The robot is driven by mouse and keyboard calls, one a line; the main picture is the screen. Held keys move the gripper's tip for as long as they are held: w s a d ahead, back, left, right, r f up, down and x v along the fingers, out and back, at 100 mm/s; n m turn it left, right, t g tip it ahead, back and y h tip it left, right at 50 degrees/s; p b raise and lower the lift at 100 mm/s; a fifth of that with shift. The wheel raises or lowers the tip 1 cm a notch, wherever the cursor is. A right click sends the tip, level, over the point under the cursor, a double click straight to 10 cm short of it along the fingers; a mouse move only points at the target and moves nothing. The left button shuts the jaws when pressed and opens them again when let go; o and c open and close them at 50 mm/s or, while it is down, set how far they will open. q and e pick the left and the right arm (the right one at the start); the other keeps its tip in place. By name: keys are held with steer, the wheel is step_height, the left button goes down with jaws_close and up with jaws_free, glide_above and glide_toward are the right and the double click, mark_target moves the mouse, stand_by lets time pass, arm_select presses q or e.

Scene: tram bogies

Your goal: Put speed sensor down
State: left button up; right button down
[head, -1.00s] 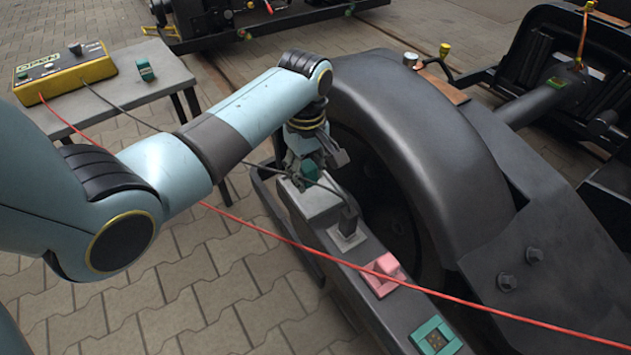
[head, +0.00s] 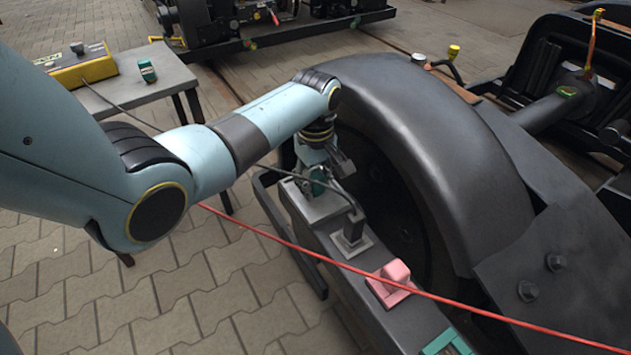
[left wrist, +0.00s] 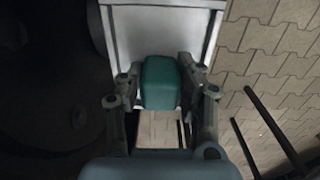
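The teal speed sensor (head: 318,180) sits on the light grey block (head: 322,205) at the far end of the dark beam beside the wheel. My left gripper (head: 325,172) is over it, pointing down. In the left wrist view, the sensor's teal housing (left wrist: 161,82) lies between the two fingers (left wrist: 160,90), over the pale block (left wrist: 122,30). The fingers look spread, with narrow gaps beside the housing. The sensor's underside is hidden. My right gripper is out of view.
A red cable (head: 260,235) crosses in front. A pink block (head: 392,284) and teal frame (head: 447,343) are nearer on the beam. The large wheel cover (head: 440,130) stands right.

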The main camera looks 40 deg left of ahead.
mark_target(316, 175)
arm_select(q)
steer(key=o, duration=0.4)
steer(key=shift+r, duration=0.45)
step_height(316, 175, up, 10)
steer(key=p, duration=0.5)
steer(key=shift+r+p, duration=0.35)
steer(key=shift+r, duration=0.35)
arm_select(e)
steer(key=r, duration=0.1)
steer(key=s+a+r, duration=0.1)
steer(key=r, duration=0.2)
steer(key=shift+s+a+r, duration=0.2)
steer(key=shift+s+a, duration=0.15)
arm_select(q)
steer(key=shift+f, duration=0.1)
